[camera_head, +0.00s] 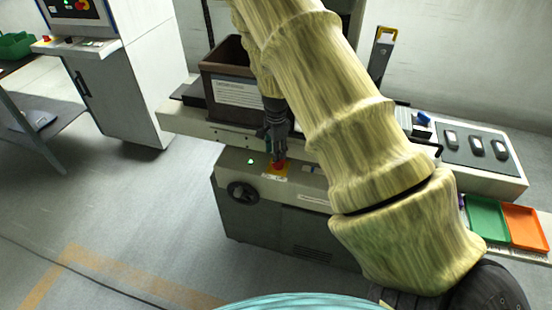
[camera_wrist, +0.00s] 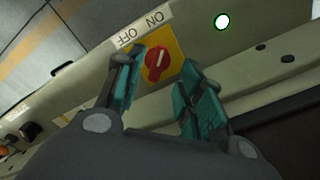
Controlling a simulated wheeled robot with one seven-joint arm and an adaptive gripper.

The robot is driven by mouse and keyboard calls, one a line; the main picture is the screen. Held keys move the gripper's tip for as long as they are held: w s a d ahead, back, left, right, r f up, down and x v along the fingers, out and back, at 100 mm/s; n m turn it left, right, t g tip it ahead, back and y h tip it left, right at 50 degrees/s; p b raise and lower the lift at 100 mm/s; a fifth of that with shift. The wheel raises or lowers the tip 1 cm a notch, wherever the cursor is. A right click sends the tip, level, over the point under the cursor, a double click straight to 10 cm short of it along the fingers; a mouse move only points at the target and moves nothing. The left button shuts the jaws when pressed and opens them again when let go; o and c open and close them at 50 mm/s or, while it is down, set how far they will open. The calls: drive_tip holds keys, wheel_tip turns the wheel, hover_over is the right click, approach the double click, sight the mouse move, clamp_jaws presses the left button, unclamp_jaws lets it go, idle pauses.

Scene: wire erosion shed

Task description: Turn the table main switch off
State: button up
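The table main switch is a red rotary knob (camera_wrist: 154,63) on a yellow plate (camera_wrist: 176,47), on the front of the machine table. A white label (camera_wrist: 141,30) beside it reads ON and OFF. I cannot surely tell which word the knob points to. The knob also shows in the head view (camera_head: 279,165), just below my gripper (camera_head: 277,146). In the wrist view my gripper (camera_wrist: 163,60) is open, its teal fingers on either side of the knob. Nothing is held; whether a finger touches the knob is unclear.
A lit lamp (camera_wrist: 222,22) sits near the switch and glows green in the head view (camera_head: 250,161). A black handwheel (camera_head: 242,193) is lower left on the table front. A brown bin (camera_head: 222,80) stands above. Green (camera_head: 487,218) and orange (camera_head: 525,228) trays lie right.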

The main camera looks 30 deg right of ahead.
sight(278, 164)
drive_tip(key=shift+f+p, duration=0.7)
drive_tip(key=shift+f, duration=1.95)
clamp_jaws()
